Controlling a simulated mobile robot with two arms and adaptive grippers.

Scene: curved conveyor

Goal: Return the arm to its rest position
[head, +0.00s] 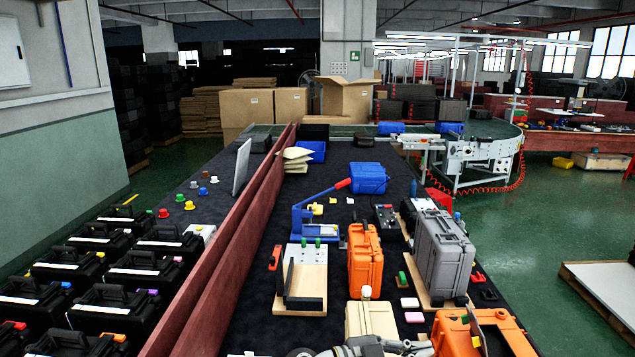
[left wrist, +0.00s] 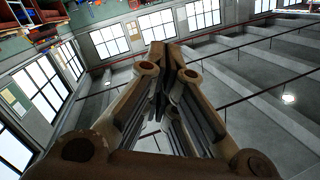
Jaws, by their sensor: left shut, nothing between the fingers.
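My left gripper (left wrist: 168,62) fills the middle of the left wrist view. Its two fingers meet at the tips, and nothing shows between them. The wrist camera looks up past the fingers at the ceiling and windows. In the head view, grey mechanical parts that look like part of my arm show at the bottom edge, but I cannot make out a gripper there. My right gripper does not show in either view.
An orange case (head: 364,262), a grey case (head: 443,254), a blue press (head: 313,222) and a wooden holder (head: 312,278) stand on the dark worktable. Black cases (head: 143,269) line the left side. A red divider (head: 232,262) runs lengthwise. Green floor at right is largely open.

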